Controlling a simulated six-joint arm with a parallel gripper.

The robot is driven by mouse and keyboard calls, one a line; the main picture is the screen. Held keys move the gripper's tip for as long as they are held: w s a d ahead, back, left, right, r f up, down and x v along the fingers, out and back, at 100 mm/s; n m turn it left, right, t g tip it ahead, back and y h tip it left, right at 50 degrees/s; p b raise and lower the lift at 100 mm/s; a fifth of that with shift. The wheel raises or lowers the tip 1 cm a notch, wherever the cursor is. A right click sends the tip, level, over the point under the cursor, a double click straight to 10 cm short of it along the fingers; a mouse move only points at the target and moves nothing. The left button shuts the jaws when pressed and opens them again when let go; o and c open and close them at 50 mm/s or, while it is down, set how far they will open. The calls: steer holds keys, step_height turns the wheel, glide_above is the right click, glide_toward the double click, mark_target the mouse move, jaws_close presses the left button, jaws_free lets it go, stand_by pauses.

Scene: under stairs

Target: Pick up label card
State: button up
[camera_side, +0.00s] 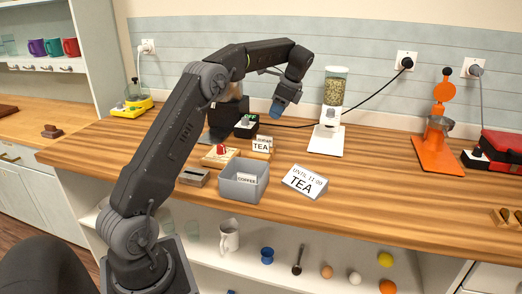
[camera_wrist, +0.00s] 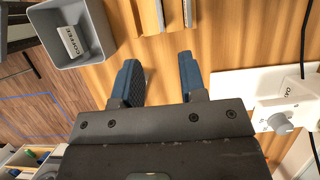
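Several lettered cards are in view, and I cannot tell which one the task means. A small white COFFEE card (camera_side: 246,180) leans inside the grey bin (camera_side: 237,190); it also shows in the wrist view (camera_wrist: 72,42). A white TEA card (camera_side: 261,145) stands upright at a small wooden block (camera_side: 259,154) behind the bin. A larger white "UNTIL 11:00 TEA" sign (camera_side: 303,182) stands tilted on the counter right of the bin. My gripper (camera_side: 277,112) is above the counter, behind these cards. Its blue fingers (camera_wrist: 158,65) are apart, with nothing between them.
A white dispenser (camera_side: 326,137) stands right of my gripper. A wooden piece with a red top (camera_side: 220,154) and a small grey-brown box (camera_side: 193,177) are left of the bin. An orange machine (camera_side: 435,148) is farther right.

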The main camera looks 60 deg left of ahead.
mark_target(261, 143)
steer(key=x, duration=1.4)
steer(key=shift+s, duration=0.15)
jaws_close()
